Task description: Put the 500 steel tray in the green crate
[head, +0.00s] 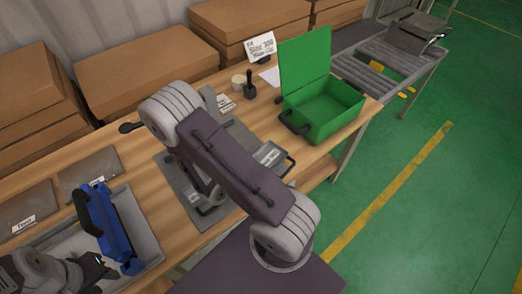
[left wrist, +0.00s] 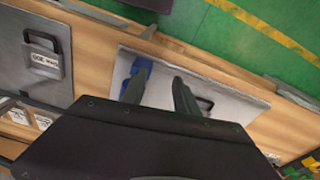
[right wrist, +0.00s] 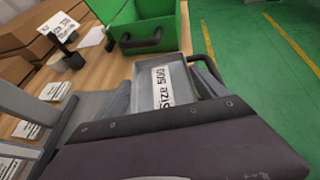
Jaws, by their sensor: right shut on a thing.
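The steel tray labelled "Size 500" (right wrist: 178,78) is in my right gripper (right wrist: 122,98), with its dark handle at its right. In the head view the tray (head: 272,153) shows beside my right arm, which hides my right gripper and part of the tray. The green crate (head: 332,122) stands at the bench's right end, lid raised, interior looking empty. It is just beyond the tray in the right wrist view (right wrist: 150,30). My left gripper (head: 102,266) is open by a blue object with a black handle (head: 105,228); its two fingers show apart in the left wrist view (left wrist: 160,92).
The blue object lies in a shallow grey tray (head: 146,228) at the bench's front left. Dark labelled plates (head: 90,170) lie behind it. A black upright tool (head: 250,87) and a sign (head: 261,46) stand left of the crate. Cardboard boxes (head: 145,70) line the back.

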